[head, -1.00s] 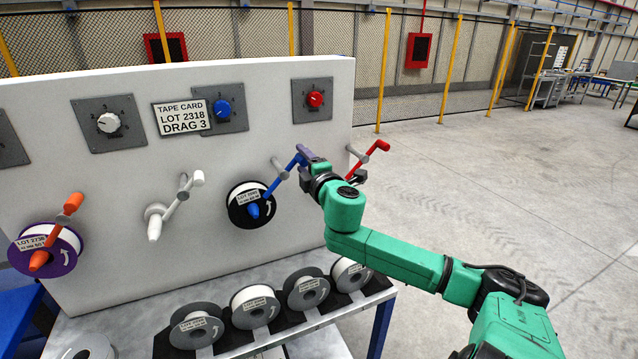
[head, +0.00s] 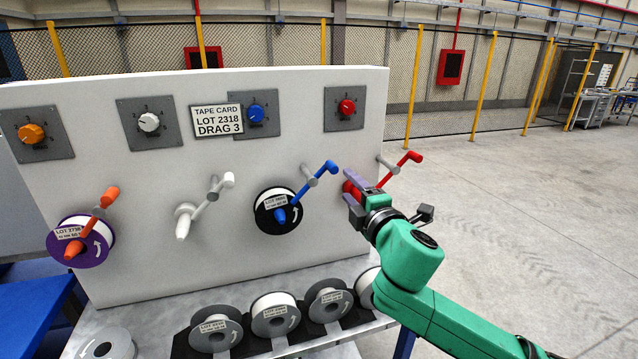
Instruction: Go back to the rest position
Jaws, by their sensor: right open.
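My right gripper (head: 361,204) is open, just right of the blue crank (head: 308,188) and in front of the red spindle, which it partly hides. The blue crank stands at a black-flanged spool (head: 266,216) mounted on the white panel (head: 150,270). The gripper is apart from the blue crank. The red crank (head: 401,168) shows above and to the right of the gripper. My left gripper is out of the picture.
An orange crank (head: 102,208) with a purple spool and a bare white crank (head: 217,190) are to the left. Dials and a tape card (head: 217,121) sit above. Several spools (head: 274,313) lie on the bench below. Open floor (head: 530,230) is to the right.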

